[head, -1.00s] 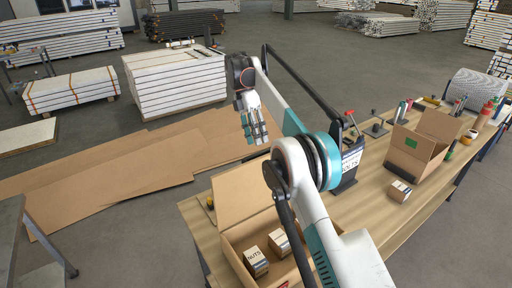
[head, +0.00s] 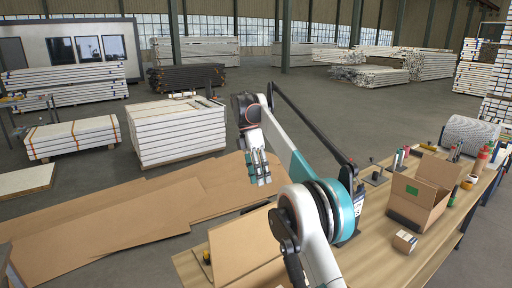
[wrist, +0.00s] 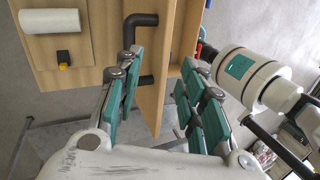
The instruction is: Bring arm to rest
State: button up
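My gripper (head: 260,180) hangs from my raised white and teal arm, above the floor cardboard and left of the workbench in the head view. In the wrist view my gripper (wrist: 160,62) has its teal-padded fingers spread apart, with nothing held between them. My arm's elbow stands over the near part of the workbench (head: 375,240).
An open cardboard box (head: 420,205) and a small carton (head: 404,241) stand on the workbench. A larger box's flap (head: 245,250) shows at its near end. Flat cardboard (head: 120,215) covers the floor at left. Panel stacks (head: 178,132) stand behind.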

jog(key=s+d+r+m+t+y+b, duration=0.1)
jog(key=s+d+r+m+t+b, duration=0.25)
jog(key=s+d+m+b, duration=0.3)
jog(key=s+d+f+m+t+y+b, duration=0.1)
jog(key=s+d+m+b, duration=0.15)
jog(key=s, duration=0.35)
jog(key=s+d+f+m+t+b, duration=0.1)
jog(key=s+d+m, duration=0.2)
jog(key=s+d, duration=0.15)
jog(key=s+d+f+m+t+b, duration=0.2)
jog(key=s+f+m+b, duration=0.2)
jog(key=s+f, duration=0.7)
jog(key=s+d+f+m+t+b, duration=0.3)
jog(key=s+f+m, duration=0.4)
jog(key=s+f, duration=0.4)
jog(key=shift+s+d+y+b, duration=0.3)
jog(key=shift+s+d+b, duration=0.1)
jog(key=shift+s, duration=0.4)
